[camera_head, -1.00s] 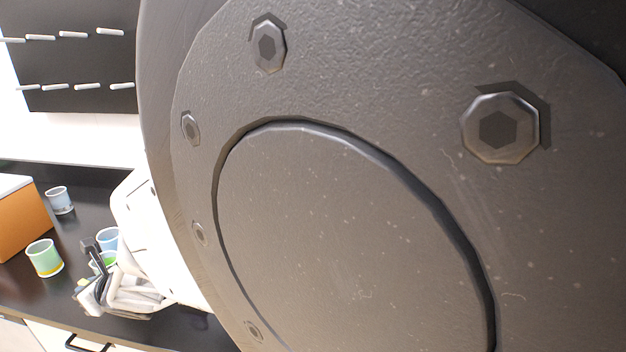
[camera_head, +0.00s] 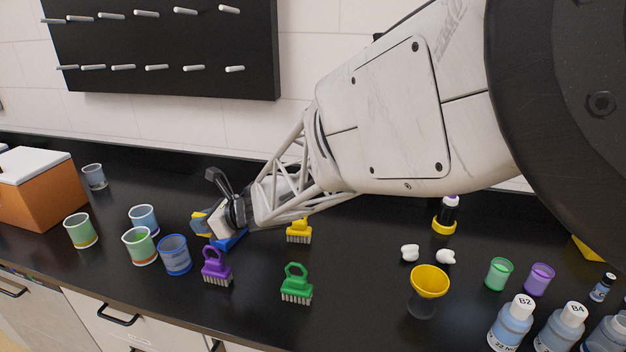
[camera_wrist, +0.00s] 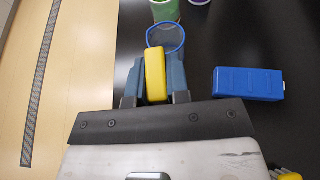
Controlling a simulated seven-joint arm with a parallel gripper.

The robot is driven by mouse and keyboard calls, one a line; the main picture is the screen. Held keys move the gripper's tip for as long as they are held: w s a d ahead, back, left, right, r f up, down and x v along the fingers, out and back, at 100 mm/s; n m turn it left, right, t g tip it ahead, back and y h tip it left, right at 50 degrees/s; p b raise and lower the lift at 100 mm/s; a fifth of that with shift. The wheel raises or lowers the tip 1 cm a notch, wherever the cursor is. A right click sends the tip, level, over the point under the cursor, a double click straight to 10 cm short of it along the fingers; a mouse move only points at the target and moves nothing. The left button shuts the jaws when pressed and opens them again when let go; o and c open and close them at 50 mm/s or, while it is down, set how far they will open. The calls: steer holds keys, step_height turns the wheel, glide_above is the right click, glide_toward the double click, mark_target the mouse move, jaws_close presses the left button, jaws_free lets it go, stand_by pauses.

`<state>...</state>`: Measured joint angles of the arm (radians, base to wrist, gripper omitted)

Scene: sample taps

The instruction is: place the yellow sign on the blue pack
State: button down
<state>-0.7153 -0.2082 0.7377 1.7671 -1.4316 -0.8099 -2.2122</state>
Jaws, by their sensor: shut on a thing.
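My gripper (camera_wrist: 155,85) is shut on the yellow sign (camera_wrist: 155,75), which stands edge-on between the two fingers. In the head view my gripper (camera_head: 208,222) is partly hidden by its own links, and part of the yellow sign (camera_head: 200,222) shows at its left. The blue pack (camera_wrist: 248,83) lies on the black counter, to the right of the fingers and apart from them in the wrist view. In the head view only part of the blue pack (camera_head: 230,242) shows, below my gripper. How high the sign is above the counter is unclear.
A blue cup (camera_head: 174,255) and green cup (camera_head: 139,246) stand left of the pack. Purple (camera_head: 216,267), green (camera_head: 296,285) and yellow (camera_head: 299,231) brushes stand close by. An orange box (camera_head: 40,190) is far left; bottles (camera_head: 512,325) stand right.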

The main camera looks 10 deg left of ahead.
steer(key=d+f, duration=0.5)
steer(key=d, duration=0.3)
steer(key=shift+w+d+f, duration=0.15)
steer(key=shift+w, duration=0.25)
steer(key=shift+w, duration=0.1)
steer(key=w+a, duration=0.3)
steer(key=w+a+f, duration=0.1)
steer(key=w+a, duration=0.7)
steer(key=shift+w+a+f, duration=0.1)
steer(key=shift+a+f, duration=0.05)
steer(key=shift+f, duration=0.1)
steer(key=shift+f, duration=1.75)
steer(key=shift+f, duration=0.2)
